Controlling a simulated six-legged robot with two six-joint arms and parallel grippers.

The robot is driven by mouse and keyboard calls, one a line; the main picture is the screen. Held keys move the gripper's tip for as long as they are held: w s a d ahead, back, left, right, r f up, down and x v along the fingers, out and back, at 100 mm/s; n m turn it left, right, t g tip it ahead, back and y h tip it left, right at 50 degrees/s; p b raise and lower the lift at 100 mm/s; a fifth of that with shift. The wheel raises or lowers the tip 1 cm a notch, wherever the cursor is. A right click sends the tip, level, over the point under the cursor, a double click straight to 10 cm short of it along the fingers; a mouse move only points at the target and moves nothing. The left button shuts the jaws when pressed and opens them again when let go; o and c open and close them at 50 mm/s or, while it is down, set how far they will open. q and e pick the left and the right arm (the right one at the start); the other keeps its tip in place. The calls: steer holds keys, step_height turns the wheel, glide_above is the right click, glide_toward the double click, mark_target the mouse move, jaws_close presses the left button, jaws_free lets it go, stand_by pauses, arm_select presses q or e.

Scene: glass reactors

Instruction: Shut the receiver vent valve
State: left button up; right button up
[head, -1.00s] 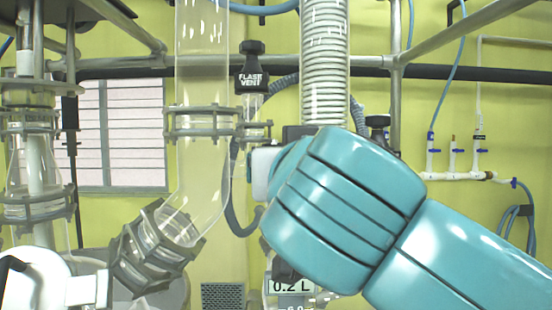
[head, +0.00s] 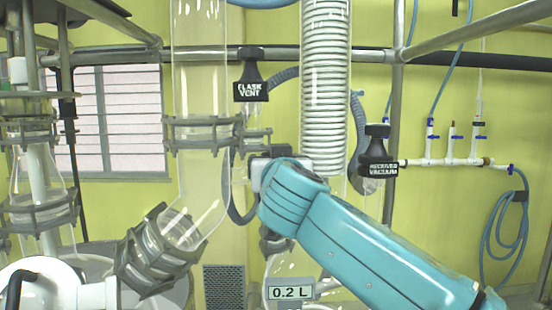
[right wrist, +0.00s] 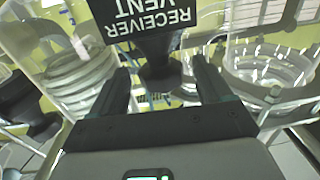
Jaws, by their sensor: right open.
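The receiver vent valve (right wrist: 158,52) is a black handle with a plate reading RECEIVER VENT, upside down at the top of the right wrist view. My right gripper (right wrist: 160,68) is open, with one finger on each side of the valve's dark narrower part. I see gaps beside it, and cannot tell whether either finger touches. In the head view my teal right arm (head: 350,230) reaches in from the lower right. Its wrist end lies between the glass column and the coil condenser. I cannot make out the receiver vent valve there. My left gripper is not in view.
The black FLASK VENT handle (head: 250,80) is above left of my wrist. The black RECEIVER VACUUM handle (head: 377,150) is to its right. The glass column (head: 200,70) and coil condenser (head: 326,90) stand close by. A 0.2 L flask label (head: 290,292) shows below.

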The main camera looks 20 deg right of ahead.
steer(key=shift+w, duration=0.15)
steer(key=c, duration=1)
steer(key=shift+c, duration=0.2)
steer(key=shift+a+m+h, duration=0.15)
steer(key=shift+m+h, duration=0.15)
steer(key=shift+h, duration=0.1)
